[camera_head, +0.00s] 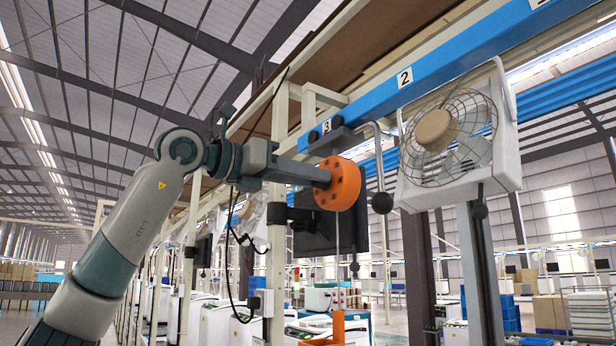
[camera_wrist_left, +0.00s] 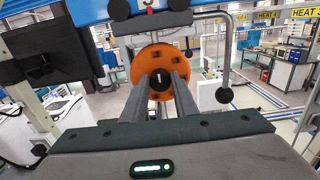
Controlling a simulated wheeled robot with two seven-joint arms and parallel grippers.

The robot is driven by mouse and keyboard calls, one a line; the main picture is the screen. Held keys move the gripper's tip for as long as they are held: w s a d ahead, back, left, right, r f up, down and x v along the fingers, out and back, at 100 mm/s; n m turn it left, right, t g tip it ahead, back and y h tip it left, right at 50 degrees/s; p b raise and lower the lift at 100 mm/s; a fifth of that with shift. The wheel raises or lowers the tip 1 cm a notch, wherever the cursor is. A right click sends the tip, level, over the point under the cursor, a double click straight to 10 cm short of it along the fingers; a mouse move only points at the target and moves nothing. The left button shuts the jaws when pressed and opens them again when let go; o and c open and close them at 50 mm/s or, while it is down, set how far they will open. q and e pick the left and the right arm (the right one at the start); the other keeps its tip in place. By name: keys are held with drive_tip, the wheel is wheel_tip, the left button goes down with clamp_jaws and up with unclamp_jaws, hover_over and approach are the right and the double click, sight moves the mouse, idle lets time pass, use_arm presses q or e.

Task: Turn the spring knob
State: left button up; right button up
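A round orange spring unit (camera_head: 340,184) hangs under the overhead rail, with a thin cord below it. In the left wrist view its orange face (camera_wrist_left: 149,56) has a dark knob (camera_wrist_left: 160,82) with a white mark at the centre. My left gripper (camera_head: 322,178) reaches to this face from the left. In the wrist view its two fingers (camera_wrist_left: 161,80) lie on either side of the knob. Whether they touch or grip it cannot be told. In the head view the orange unit's rim hides the fingertips. My right gripper is in neither view.
A blue rail (camera_head: 440,68) with number labels runs above the unit. A bent grey rod with a black ball (camera_head: 382,202) hangs close to its right. A caged fan (camera_head: 447,140) is farther right. A dark monitor (camera_wrist_left: 50,44) stands left in the wrist view.

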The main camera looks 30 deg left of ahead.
use_arm(q)
drive_tip(key=shift+m, duration=0.4)
drive_tip(key=m+p, duration=0.3)
drive_tip(key=m, duration=0.6)
drive_tip(key=shift+s+d, duration=0.1)
idle(0.4)
drive_tip(key=o, duration=1)
drive_tip(key=shift+s, duration=0.1)
